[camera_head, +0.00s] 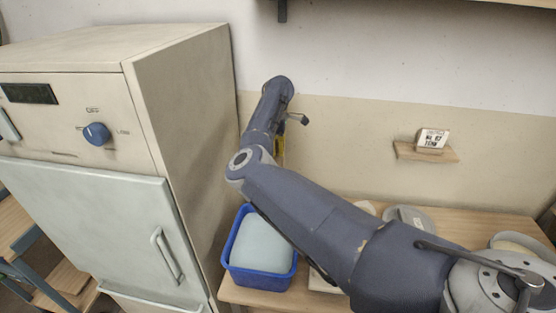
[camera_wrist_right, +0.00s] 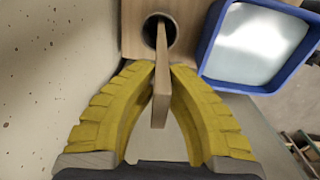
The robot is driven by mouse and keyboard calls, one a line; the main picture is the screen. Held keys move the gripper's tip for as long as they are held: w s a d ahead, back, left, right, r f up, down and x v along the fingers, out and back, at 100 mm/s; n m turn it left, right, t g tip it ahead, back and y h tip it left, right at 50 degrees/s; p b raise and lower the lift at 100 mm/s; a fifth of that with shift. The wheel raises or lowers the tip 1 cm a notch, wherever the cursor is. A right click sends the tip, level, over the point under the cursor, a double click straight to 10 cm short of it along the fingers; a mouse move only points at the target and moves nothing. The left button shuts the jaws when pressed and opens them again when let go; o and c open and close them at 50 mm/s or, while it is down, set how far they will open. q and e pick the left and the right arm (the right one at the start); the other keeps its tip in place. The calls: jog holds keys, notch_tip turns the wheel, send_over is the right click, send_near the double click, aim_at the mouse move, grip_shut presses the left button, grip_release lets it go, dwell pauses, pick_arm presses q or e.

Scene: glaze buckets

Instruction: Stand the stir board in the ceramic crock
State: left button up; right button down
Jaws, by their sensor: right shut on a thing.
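In the right wrist view, my right gripper (camera_wrist_right: 160,72) has its yellow fingers shut on the stir board (camera_wrist_right: 160,95), a thin wooden strip. The board's far end overlaps the dark round mouth of the ceramic crock (camera_wrist_right: 143,31), which has a pale rim. I cannot tell how deep the board's end is inside it. In the head view my right arm hides the board and crock, and only a bit of yellow finger (camera_head: 281,146) shows behind the arm. My left gripper is not in view.
A blue bucket (camera_head: 228,264) with pale glaze stands beside the oven-like cabinet (camera_head: 185,130); it is also right of the crock in the wrist view (camera_wrist_right: 208,45). A grey lidded item (camera_head: 410,217) sits on the wooden table (camera_head: 480,216). The wall is close behind.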

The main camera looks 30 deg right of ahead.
aim_at(278, 159)
jog(key=shift+f, duration=2)
jog(key=shift+f, duration=0.15)
jog(key=c, duration=1.6)
grip_release()
jog(key=shift+o, duration=0.2)
notch_tip(278, 159, up, 12)
jog(key=shift+s+a+r, duration=0.1)
jog(key=shift+r, duration=0.05)
